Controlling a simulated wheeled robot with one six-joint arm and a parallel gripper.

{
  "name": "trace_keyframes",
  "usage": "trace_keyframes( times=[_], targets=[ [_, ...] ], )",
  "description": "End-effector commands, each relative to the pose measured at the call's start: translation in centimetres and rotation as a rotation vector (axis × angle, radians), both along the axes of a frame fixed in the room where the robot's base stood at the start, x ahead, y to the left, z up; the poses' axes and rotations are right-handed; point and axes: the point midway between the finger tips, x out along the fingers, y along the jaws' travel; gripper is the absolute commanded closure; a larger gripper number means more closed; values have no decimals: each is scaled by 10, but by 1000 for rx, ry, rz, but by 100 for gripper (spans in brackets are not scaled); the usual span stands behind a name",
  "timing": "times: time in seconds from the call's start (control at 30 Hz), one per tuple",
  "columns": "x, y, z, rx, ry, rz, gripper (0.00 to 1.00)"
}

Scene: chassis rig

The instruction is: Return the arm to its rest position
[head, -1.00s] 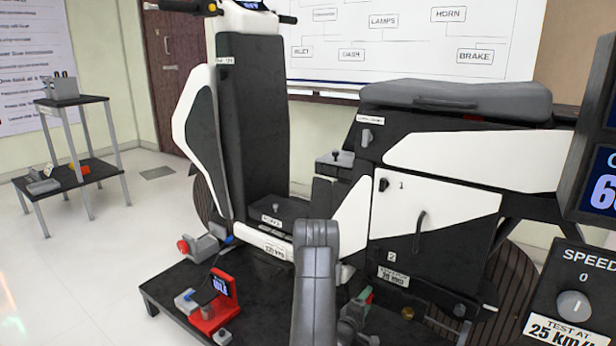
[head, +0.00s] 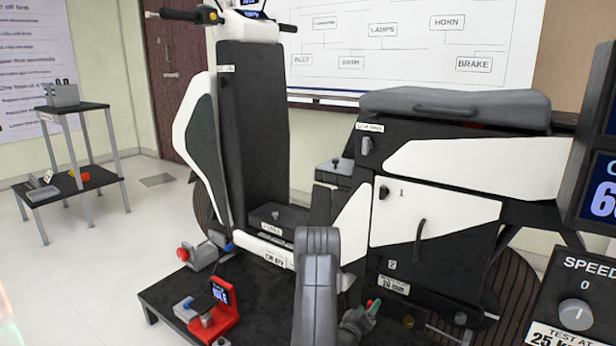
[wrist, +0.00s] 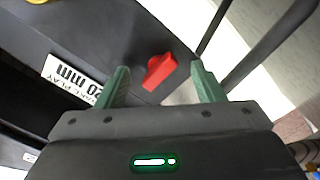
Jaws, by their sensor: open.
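My arm rises in the lower middle of the head view. My gripper (head: 366,311) is small and partly hidden there, low beside the scooter's body. In the wrist view my gripper (wrist: 162,84) has its two green fingers spread apart, with no object held. A red lever-like part (wrist: 158,70) shows in the gap between the fingers, seemingly beyond the tips; contact cannot be told. A white label reading "20 mm" (wrist: 74,80) lies left of the fingers on a dark surface; it also shows in the head view (head: 393,284).
The black and white scooter (head: 455,165) stands on a dark platform (head: 165,300) close around my arm. A red device (head: 222,305) sits on the platform at left. A speed panel (head: 575,300) is at right. Open floor lies at far left.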

Motion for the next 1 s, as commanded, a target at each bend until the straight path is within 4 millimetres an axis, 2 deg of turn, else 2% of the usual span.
trace_keyframes(
  times=[1.0],
  targets=[
    [-1,-2,1,623,-421,0,38]
  ],
)
